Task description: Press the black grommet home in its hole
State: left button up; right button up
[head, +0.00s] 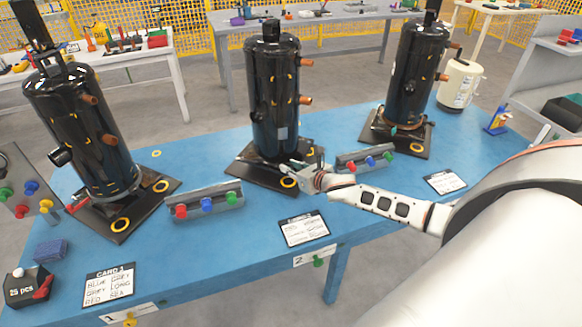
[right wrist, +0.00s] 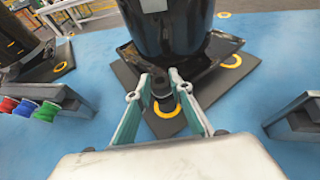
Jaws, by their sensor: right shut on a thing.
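My right gripper (head: 298,168) reaches in from the right to the front corner of the middle black compressor's base plate (head: 256,176). In the right wrist view its two teal fingers (right wrist: 160,82) are closed around a small dark round piece, which looks like the black grommet (right wrist: 160,87). The grommet is just above or at the plate corner, beside a yellow ring (right wrist: 168,111); the same ring shows in the head view (head: 288,183). The hole itself is hidden, and I cannot tell whether the grommet touches it. My left gripper is not in view.
The middle compressor (head: 273,95) stands close behind the gripper. Racks with coloured spools stand left (head: 205,201) and right (head: 364,158) of it. Two more compressors stand at left (head: 82,130) and right (head: 415,70). A card (head: 303,230) lies in front on the blue table.

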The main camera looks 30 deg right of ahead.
jog(key=shift+s+f, duration=0.1)
jog(key=shift+f, duration=0.35)
jog(key=o, duration=1)
jog(key=v, duration=1.2)
